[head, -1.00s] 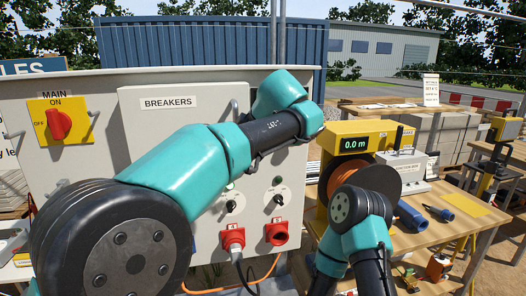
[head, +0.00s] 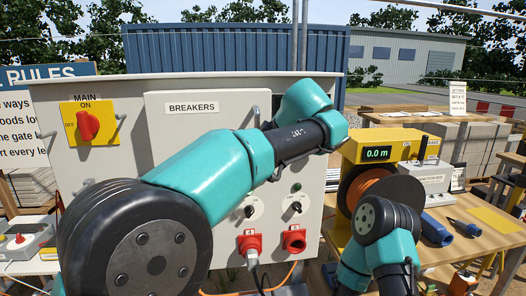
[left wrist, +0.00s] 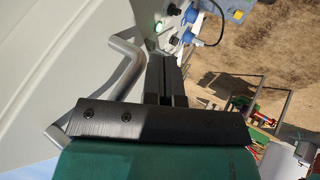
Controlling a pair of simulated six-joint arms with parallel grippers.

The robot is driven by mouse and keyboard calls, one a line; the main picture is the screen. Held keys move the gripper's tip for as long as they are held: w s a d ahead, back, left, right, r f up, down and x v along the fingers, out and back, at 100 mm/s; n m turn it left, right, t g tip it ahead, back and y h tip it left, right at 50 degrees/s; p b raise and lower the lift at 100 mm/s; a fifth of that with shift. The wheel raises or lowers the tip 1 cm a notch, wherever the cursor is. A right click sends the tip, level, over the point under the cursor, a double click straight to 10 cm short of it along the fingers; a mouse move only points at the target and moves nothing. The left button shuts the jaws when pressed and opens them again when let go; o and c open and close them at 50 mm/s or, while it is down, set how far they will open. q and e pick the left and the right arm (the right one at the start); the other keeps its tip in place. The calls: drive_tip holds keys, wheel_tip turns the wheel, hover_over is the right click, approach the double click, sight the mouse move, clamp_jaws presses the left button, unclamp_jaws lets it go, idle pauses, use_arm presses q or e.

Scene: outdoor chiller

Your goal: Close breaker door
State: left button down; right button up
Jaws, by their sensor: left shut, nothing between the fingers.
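The breaker door (head: 190,135) is a pale panel labelled BREAKERS on the front of the grey cabinet (head: 75,160). It looks flat against the cabinet, but I cannot tell whether it is fully closed. A grey handle (head: 256,116) shows at its right edge. In the left wrist view, a bent grey bar handle (left wrist: 128,65) stands beside my left gripper (left wrist: 168,62), whose fingers are shut and empty. I cannot tell if they touch the handle. In the head view my left arm crosses the door's lower right and its gripper is hidden. My right gripper is out of view.
A red main switch (head: 88,125) on a yellow plate is left of the door. Red plugs (head: 249,246) and cables sit below. A yellow cable-reel unit (head: 378,148) and blue connectors (head: 436,231) stand on the wooden bench (head: 470,250) at right.

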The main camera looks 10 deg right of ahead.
use_arm(q)
drive_tip(key=s+d+f+v, duration=0.1)
drive_tip(key=v, duration=1)
drive_tip(key=shift+s+d, duration=0.15)
drive_tip(key=shift+s, duration=0.15)
drive_tip(key=shift+f, duration=0.1)
